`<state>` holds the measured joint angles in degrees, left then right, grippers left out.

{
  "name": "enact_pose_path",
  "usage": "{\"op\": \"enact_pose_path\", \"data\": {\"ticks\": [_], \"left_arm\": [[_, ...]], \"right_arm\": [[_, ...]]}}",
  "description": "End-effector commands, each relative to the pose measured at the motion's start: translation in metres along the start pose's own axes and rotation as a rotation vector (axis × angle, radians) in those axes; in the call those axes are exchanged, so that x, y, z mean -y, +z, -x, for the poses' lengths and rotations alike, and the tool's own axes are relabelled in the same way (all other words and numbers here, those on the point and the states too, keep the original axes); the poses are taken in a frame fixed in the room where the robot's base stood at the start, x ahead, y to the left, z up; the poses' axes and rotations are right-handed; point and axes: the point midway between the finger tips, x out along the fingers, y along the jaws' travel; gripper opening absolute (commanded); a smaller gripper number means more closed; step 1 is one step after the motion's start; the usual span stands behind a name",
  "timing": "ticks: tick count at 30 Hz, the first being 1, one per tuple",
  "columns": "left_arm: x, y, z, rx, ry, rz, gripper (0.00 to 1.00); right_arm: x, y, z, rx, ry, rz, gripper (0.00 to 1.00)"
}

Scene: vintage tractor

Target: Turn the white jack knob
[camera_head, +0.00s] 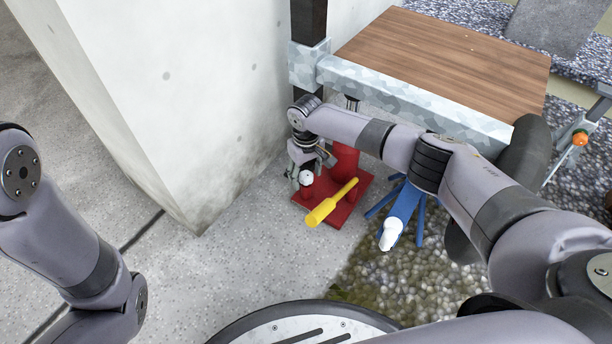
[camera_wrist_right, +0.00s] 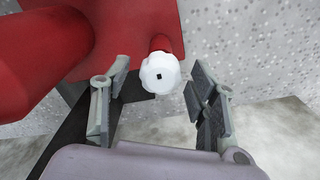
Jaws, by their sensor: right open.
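The white jack knob (camera_wrist_right: 160,73) is a small scalloped round knob on a red stub of the red jack. In the right wrist view it lies between and a little beyond the fingertips of my right gripper (camera_wrist_right: 158,92), which is open, with a gap on both sides. In the head view the knob (camera_head: 306,178) shows at the left of the red jack (camera_head: 350,198), close to my right gripper (camera_head: 309,166). The jack has a yellow handle (camera_head: 331,203) sticking out toward me. My left arm shows at the left edge, but its gripper is outside the view.
A white concrete pillar (camera_head: 190,90) stands close to the left of the jack. A wooden platform on a metal frame (camera_head: 420,95) is above and behind it. A blue stand with a white tip (camera_head: 400,215) is at the right. Grey floor (camera_head: 240,262) is clear in front.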

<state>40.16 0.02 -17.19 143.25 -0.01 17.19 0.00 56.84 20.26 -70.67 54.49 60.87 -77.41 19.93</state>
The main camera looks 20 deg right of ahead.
Motion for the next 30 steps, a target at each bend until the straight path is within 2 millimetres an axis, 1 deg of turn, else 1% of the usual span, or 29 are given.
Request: {"op": "enact_pose_path", "data": {"ticks": [6,27,30], "left_arm": [[0.0000,-0.0001,-0.0005,-0.001,0.000,0.000,0.47],[-0.0002,-0.0003,-0.0004,-0.001,0.000,0.001,0.47],[0.0000,-0.0001,-0.0008,-0.001,0.000,0.000,0.47]], "right_arm": [[0.0002,-0.0002,0.0004,0.000,0.000,0.000,0.54],[0.0002,0.0000,0.0004,0.000,0.000,0.000,0.07],[0.0003,0.0000,0.0006,0.000,0.000,0.001,0.06]]}}
